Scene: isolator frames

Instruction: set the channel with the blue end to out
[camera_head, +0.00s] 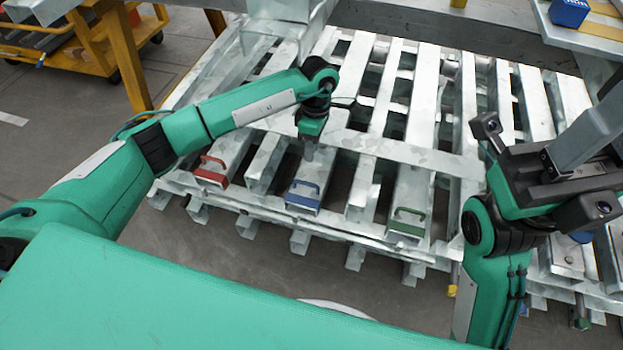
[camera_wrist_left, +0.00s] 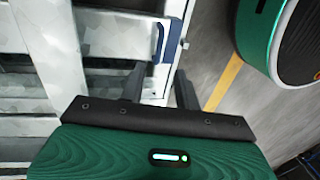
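The channel with the blue end (camera_head: 303,196) lies in the metal frame, between a red-ended and a green-ended channel. A blue loop handle stands on its near end. My left gripper (camera_head: 308,150) points down just above and behind this blue end. In the left wrist view the blue handle (camera_wrist_left: 173,42) is ahead of the fingers, near the channel's edge. The left gripper (camera_wrist_left: 158,85) is open, with nothing between its fingers and apart from the handle. My right gripper (camera_head: 545,168) is at the right over the frame; its finger gap is not clear.
The red end (camera_head: 211,172) and green end (camera_head: 408,221) sit on either side. Galvanised slats fill the frame around them. A yellow cart (camera_head: 90,45) stands back left. Floor in front of the frame is open.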

